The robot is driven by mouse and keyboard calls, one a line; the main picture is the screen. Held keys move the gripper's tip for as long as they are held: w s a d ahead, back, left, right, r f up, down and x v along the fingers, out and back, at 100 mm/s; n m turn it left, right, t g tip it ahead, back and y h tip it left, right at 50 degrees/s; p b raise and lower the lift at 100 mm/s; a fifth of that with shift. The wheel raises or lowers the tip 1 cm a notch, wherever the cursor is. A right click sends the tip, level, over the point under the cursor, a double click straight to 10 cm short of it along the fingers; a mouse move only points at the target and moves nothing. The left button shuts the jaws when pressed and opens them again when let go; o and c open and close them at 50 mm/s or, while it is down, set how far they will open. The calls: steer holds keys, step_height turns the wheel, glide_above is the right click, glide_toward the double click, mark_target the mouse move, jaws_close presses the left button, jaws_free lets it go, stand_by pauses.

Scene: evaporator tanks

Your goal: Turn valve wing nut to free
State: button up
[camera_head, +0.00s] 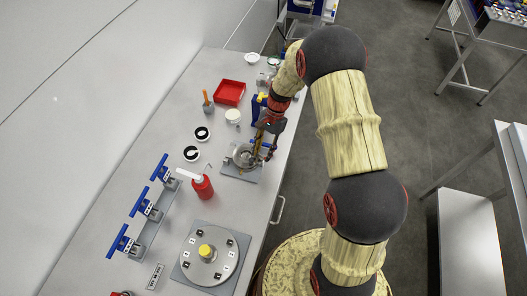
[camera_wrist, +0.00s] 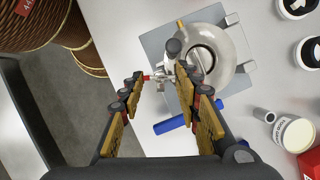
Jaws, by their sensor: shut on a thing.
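The round metal tank (camera_wrist: 232,48) sits on a square grey plate (camera_wrist: 153,22) in the wrist view. A small metal valve fitting with a red end, the valve wing nut (camera_wrist: 160,77), shows at the tank's near side, between my fingertips. My gripper (camera_wrist: 158,75) is shut on it, with one finger on each side; the right finger hides part of the fitting and tank. A blue bar handle (camera_wrist: 170,125) lies below the fitting, partly behind the right finger. In the head view my gripper (camera_head: 268,143) is at the right side of the tank (camera_head: 244,157), and the wing nut is too small to make out.
On the bench are a red spray bottle (camera_head: 203,188), a red tray (camera_head: 229,92), black-and-white round pieces (camera_head: 191,153) and a row of blue-handled valves (camera_head: 142,203). A round disc fixture (camera_head: 206,256) stands at the front. The bench's right edge is close to the tank.

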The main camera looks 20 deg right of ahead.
steer(key=shift+w+a+n+g+h, duration=0.1)
steer(key=shift+n+g+h, duration=0.2)
steer(key=shift+n, duration=0.75)
steer(key=shift+w+n+g+h, duration=0.1)
steer(key=shift+n+g+h, duration=0.15)
steer(key=shift+n, duration=0.8)
steer(key=shift+s, duration=0.1)
steer(key=o, duration=1.2)
steer(key=shift+c, duration=0.2)
